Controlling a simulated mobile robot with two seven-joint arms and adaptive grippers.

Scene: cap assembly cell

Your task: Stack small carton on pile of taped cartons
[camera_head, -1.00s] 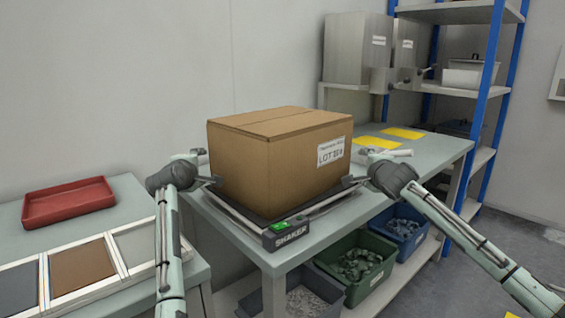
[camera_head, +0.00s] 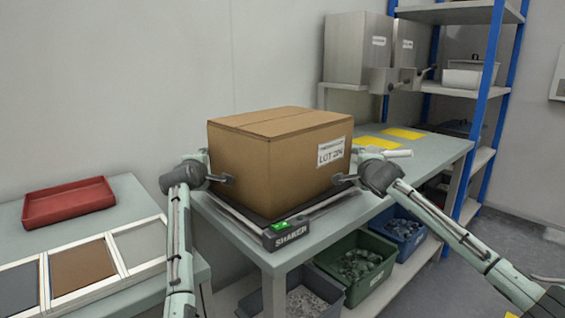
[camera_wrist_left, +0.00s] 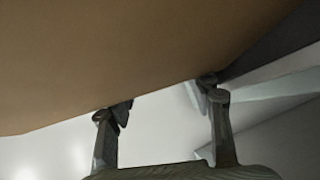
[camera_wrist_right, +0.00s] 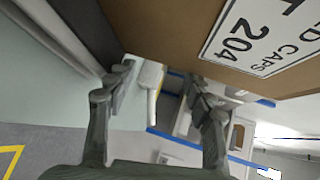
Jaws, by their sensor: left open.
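One brown carton (camera_head: 255,170) with a white lot label sits on the black shaker platform (camera_head: 240,212). No pile of taped cartons shows. My left gripper (camera_head: 230,180) is at the carton's left side, fingers apart, nothing between them. In the left wrist view the carton's brown face (camera_wrist_left: 130,60) fills the top, close to the open left fingers (camera_wrist_left: 165,95). My right gripper (camera_head: 344,179) is at the carton's right, labelled side. In the right wrist view its open fingers (camera_wrist_right: 160,80) are empty beside the carton (camera_wrist_right: 165,35). Whether either gripper touches the carton, I cannot tell.
The shaker stands on a grey-green bench (camera_head: 425,155) with yellow sheets (camera_head: 403,133) at its far end. Bins of parts (camera_head: 356,268) sit below. A side table at left holds a red tray (camera_head: 68,202). A blue-post shelf (camera_head: 488,90) stands behind.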

